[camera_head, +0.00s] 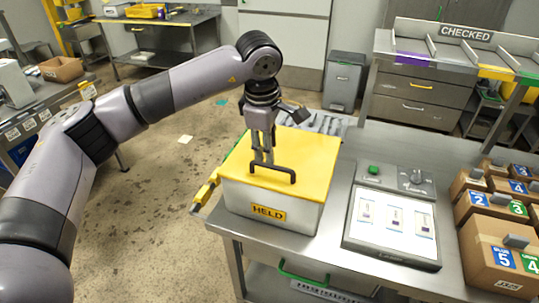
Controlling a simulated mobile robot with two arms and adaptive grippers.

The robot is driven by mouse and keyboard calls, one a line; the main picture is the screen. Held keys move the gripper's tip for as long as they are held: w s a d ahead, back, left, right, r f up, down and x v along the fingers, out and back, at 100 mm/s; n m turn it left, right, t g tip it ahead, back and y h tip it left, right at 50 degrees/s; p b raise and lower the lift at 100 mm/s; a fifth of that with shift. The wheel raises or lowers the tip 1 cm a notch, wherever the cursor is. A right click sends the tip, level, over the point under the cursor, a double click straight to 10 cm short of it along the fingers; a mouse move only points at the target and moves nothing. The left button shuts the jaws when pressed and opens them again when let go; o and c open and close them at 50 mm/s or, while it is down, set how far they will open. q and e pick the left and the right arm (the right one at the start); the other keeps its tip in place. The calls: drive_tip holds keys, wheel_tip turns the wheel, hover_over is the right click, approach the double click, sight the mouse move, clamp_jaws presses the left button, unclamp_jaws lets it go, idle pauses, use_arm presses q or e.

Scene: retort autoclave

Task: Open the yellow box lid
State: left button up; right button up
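The box (240,202) is white with a "HELD" label and stands at the left end of a steel bench. Its yellow lid (316,157) lies flat on top and looks closed. A dark bar handle (285,178) stands on the lid. My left gripper (263,160) points down at the handle's left part, its two fingers close together. The fingers overlap the handle in the picture, and I cannot tell whether they grip it. A yellow piece (207,188) sticks out at the box's left side. My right gripper is not in view.
A control panel (393,226) with a green button lies right of the box. Numbered cardboard boxes (497,258) stand at the bench's right. A grey tray (327,122) sits behind the box. A "CHECKED" rack (465,50) stands behind. The floor at left is open.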

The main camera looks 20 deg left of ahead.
sight(270, 165)
use_arm(q)
drive_tip(key=f, duration=0.2)
drive_tip(key=f+p, duration=0.1)
drive_tip(key=f, duration=0.1)
drive_tip(key=shift+w, duration=0.3)
drive_tip(key=shift+w+f, duration=0.2)
drive_tip(key=shift+f, duration=0.5)
drive_tip(key=c, duration=0.6)
clamp_jaws()
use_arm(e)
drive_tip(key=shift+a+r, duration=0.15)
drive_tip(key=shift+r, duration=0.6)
